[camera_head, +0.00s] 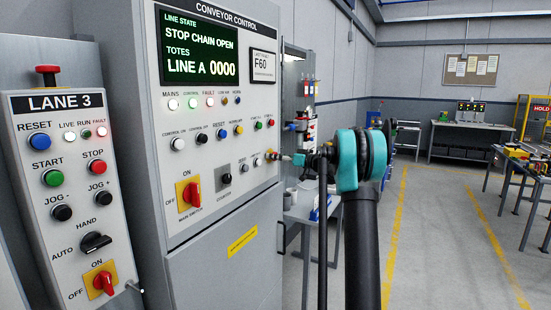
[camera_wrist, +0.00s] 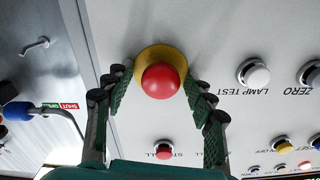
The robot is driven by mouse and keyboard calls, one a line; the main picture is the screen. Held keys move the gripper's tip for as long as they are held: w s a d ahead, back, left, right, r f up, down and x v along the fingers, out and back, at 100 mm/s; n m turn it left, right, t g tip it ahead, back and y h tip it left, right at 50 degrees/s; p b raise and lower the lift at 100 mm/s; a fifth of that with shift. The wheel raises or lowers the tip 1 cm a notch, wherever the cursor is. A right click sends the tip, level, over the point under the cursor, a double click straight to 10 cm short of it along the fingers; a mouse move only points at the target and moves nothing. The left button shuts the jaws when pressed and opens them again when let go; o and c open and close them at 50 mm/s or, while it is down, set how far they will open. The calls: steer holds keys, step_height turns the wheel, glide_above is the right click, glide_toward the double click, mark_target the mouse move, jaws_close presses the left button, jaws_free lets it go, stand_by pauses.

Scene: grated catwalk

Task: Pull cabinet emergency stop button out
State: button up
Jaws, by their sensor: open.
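The cabinet emergency stop button (camera_wrist: 161,81) is a round red head on a yellow collar. It stands out from the pale panel in the upper middle of the wrist view. In the head view the button (camera_head: 271,155) shows small at the right edge of the conveyor control cabinet (camera_head: 222,225), partly hidden by my gripper. My gripper (camera_wrist: 156,92) is open, with one green-padded finger on each side of the red head. I cannot tell whether the fingers touch it. In the head view my gripper (camera_head: 297,158) reaches the panel from the right.
A Lane 3 control box (camera_head: 62,190) with its own red button (camera_head: 47,72) on top stands at the left. A red stop-all button (camera_wrist: 164,150) and a white lamp test button (camera_wrist: 254,72) sit near my fingers. Open floor (camera_head: 440,230) lies to the right.

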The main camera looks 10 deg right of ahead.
steer(key=shift+a, duration=0.1)
steer(key=c, duration=1.1)
steer(key=shift+s+d, duration=0.25)
steer(key=shift+d, duration=0.2)
steer(key=shift+c, duration=0.4)
steer(key=shift+s+d, duration=0.2)
steer(key=shift+d, duration=0.05)
steer(key=o, duration=1.2)
steer(key=shift+d, duration=0.1)
steer(key=v, duration=1.2)
